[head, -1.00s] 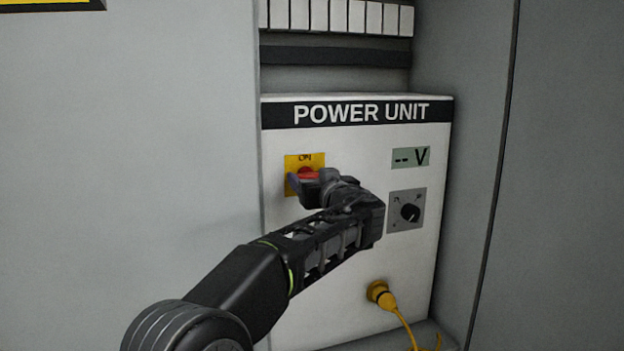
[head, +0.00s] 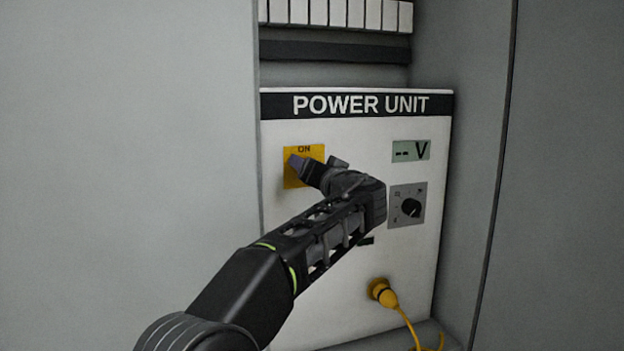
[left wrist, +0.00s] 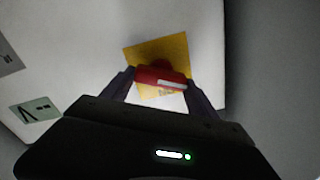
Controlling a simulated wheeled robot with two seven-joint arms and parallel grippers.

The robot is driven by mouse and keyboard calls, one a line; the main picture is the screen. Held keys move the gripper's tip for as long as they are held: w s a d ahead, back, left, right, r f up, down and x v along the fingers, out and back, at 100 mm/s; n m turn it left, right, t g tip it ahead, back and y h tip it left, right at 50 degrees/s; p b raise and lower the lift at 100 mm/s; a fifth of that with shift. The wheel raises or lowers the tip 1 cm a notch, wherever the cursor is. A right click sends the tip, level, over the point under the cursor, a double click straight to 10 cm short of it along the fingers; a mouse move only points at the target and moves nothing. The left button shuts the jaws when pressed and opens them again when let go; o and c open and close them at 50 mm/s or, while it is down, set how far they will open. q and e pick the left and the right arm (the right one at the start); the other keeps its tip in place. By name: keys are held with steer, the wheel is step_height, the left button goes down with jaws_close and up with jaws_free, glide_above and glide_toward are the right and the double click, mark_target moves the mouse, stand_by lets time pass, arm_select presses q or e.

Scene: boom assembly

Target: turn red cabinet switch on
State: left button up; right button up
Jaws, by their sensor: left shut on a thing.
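The red switch handle (left wrist: 160,77) sits on a yellow plate (head: 317,153) marked ON, at the upper left of the white POWER UNIT panel (head: 350,270). My left gripper (left wrist: 160,83) is shut on the red handle, with one finger at each end of it in the left wrist view. In the head view my left gripper (head: 316,166) covers the handle, so its red part is hidden there. The display (head: 411,151) on the panel reads "-- V". My right gripper does not show.
A black rotary knob (head: 410,207) on a grey plate is right of my left gripper. A yellow plug (head: 381,291) with a cable is low on the panel. Grey cabinet walls stand on both sides of the unit.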

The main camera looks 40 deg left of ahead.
arm_select(q)
steer(key=shift+w+d+f+m+b, duration=0.1)
steer(key=shift+m+b, duration=0.1)
steer(key=shift+m, duration=1.9)
steer(key=shift+s+a+f+m+b, duration=0.1)
steer(key=shift+m+b, duration=0.1)
steer(key=shift+m, duration=1.9)
steer(key=shift+w+d+f+m+b, duration=0.1)
steer(key=shift+m+b, duration=0.1)
steer(key=shift+m, duration=1.9)
steer(key=o, duration=1.4)
steer(key=shift+c, duration=0.2)
steer(key=shift+d, duration=0.1)
steer(key=b+v, duration=0.3)
steer(key=v, duration=0.4)
steer(key=shift+d, duration=0.25)
